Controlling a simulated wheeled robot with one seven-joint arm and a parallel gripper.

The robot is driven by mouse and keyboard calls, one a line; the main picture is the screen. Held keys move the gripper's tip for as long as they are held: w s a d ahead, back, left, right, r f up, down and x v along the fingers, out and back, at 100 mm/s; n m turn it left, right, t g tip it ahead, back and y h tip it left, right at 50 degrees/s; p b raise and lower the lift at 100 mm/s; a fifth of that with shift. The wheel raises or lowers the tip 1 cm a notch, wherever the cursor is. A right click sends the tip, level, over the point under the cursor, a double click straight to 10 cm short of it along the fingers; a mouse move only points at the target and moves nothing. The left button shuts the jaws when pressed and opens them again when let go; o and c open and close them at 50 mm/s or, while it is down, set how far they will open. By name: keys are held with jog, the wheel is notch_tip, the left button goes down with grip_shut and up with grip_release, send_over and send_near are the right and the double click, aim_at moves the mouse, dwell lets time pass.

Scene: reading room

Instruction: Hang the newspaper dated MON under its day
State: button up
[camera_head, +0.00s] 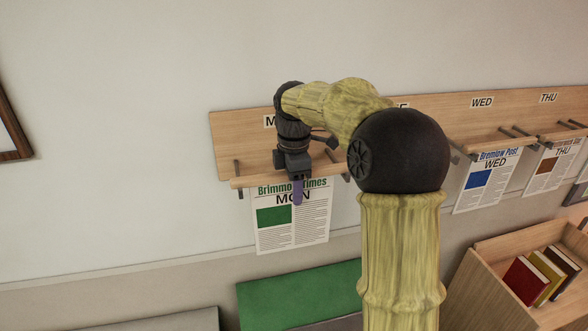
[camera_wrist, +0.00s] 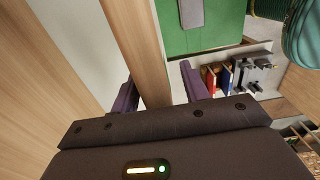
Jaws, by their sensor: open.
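The newspaper dated MON (camera_head: 292,232), headed Brimmo… Times with a green picture, hangs upright from a wooden rod (camera_head: 247,182) at the left end of the wall rack (camera_head: 228,145). The rod lies by the rack's pegs, below a day label (camera_head: 269,121) whose "M" shows; my arm hides the rest. My gripper (camera_head: 297,188) is at the rod, in front of the newspaper's top. In the wrist view, the open purple fingers of my gripper (camera_wrist: 158,92) stand on either side of the wooden rod (camera_wrist: 135,45), with a gap visible beside it.
Papers for WED (camera_head: 488,185) and THU (camera_head: 553,170) hang to the right under their labels. My arm hides most of the TUE place. A green-topped bench (camera_head: 290,295) stands below, and a wooden box with books (camera_head: 482,250) is at lower right.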

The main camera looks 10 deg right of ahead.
notch_tip(320, 180, up, 17)
jog(key=shift+r, duration=0.15)
dwell(0.5)
jog(key=shift+s, duration=0.1)
dwell(0.4)
